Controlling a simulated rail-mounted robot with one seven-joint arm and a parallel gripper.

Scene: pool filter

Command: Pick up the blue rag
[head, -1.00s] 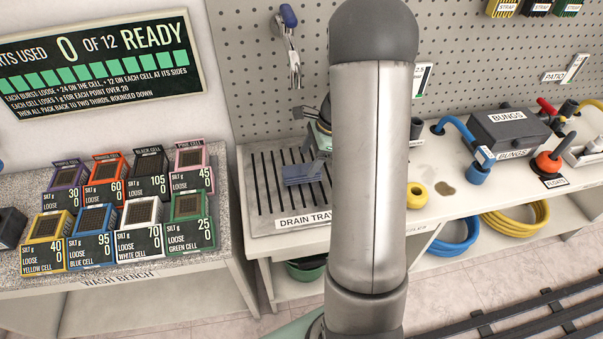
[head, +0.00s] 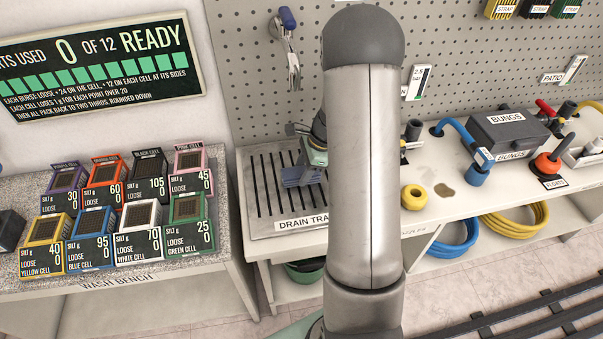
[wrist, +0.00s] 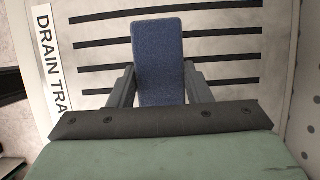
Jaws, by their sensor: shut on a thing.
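The blue rag (wrist: 158,60) is a flat, blue-grey rectangular piece in the middle of the wrist view, between the two fingers of my gripper (wrist: 158,85). My gripper is shut on it, with a finger against each long side. In the head view the rag (head: 298,178) shows at the left of my arm, over the drain tray (head: 262,222), with my gripper (head: 306,160) at it. My arm hides part of the tray. I cannot tell for sure whether the rag touches the slats.
The wash bench (head: 120,270) with several coloured cells stands at the left. A pegboard (head: 250,95) with a hanging tool (head: 291,50) rises behind.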

